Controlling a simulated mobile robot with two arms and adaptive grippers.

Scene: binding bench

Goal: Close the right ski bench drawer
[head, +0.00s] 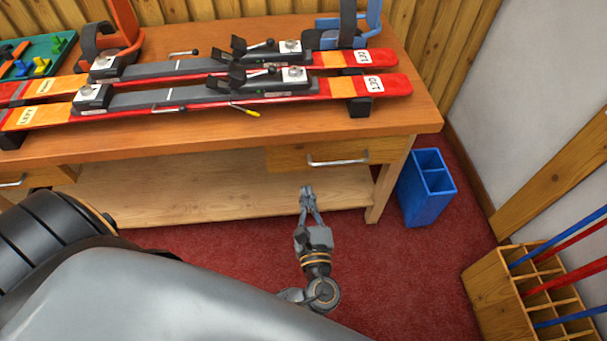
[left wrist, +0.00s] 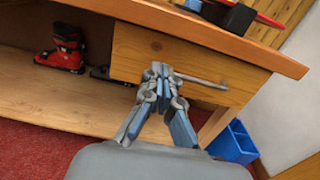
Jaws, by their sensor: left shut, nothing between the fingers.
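The right bench drawer (head: 325,153) is a wooden front under the right end of the bench top, with a metal bar handle (head: 338,161). In the left wrist view the drawer front (left wrist: 185,55) fills the upper middle, and its handle (left wrist: 203,82) runs right from behind the fingertips. I cannot tell whether the drawer stands slightly out. My left gripper (head: 306,188) is shut and empty, just in front of and below the handle's left end. Its fingertips (left wrist: 160,68) overlap the drawer front in the wrist view; contact is unclear. My right gripper is not in view.
The bench top (head: 225,135) carries two red-orange skis (head: 300,88) with bindings. A blue bin (head: 428,190) stands right of the bench leg (head: 378,195). A wooden pole rack (head: 490,290) is lower right. A red boot (left wrist: 66,50) sits on the lower shelf. Carpet before the bench is clear.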

